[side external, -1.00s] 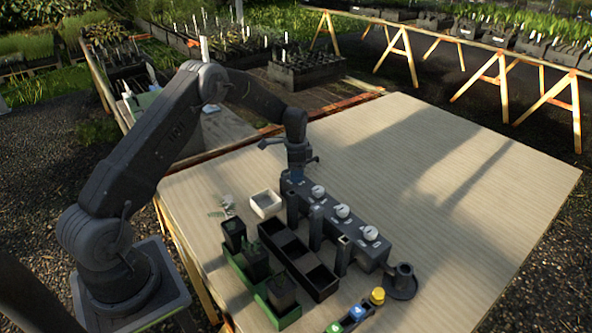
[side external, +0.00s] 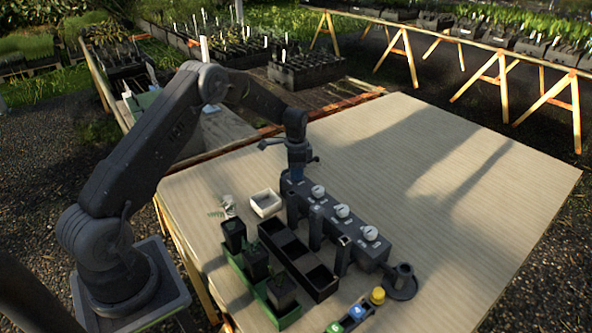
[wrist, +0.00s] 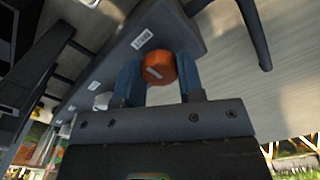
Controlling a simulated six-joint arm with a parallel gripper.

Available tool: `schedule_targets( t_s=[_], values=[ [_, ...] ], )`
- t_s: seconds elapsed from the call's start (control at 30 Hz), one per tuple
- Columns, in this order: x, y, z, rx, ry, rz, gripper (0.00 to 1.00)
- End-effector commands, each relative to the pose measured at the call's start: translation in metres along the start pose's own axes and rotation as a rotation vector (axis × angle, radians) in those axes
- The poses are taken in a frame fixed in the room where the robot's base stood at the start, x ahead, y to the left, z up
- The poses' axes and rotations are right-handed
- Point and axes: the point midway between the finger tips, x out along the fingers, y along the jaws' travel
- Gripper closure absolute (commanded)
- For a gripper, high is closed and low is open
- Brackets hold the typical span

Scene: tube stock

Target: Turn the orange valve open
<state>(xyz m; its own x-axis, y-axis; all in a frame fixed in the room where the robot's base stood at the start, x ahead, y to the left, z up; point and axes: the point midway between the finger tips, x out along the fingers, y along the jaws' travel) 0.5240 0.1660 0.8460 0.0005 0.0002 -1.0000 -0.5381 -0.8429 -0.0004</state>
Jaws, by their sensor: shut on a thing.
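The orange valve (wrist: 158,68) is a round knob with a pale mark, seen in the wrist view on the grey valve block (wrist: 115,55). My gripper (wrist: 160,75) has its two blue-padded fingers on either side of the knob, shut on it. In the side external view my gripper (side external: 300,166) is at the far end of the valve block (side external: 330,226) and hides the orange knob. Several white knobs (side external: 342,211) stand along the rest of the block's top.
Black square pots (side external: 256,262) stand in a green tray (side external: 238,270), left of a black compartment tray (side external: 322,284). A small white box (side external: 265,203) sits behind them. Blue and yellow pieces (side external: 377,296) are at the front. The table's right side (side external: 480,200) is clear.

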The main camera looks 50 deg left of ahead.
Motion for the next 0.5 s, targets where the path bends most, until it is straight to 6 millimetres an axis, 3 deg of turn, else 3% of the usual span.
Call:
schedule_targets(
  t_s=[0.5],
  values=[
    [-0.0003, 0.0006, -0.0001, -0.353, -0.001, 0.001, 0.88]
  ],
)
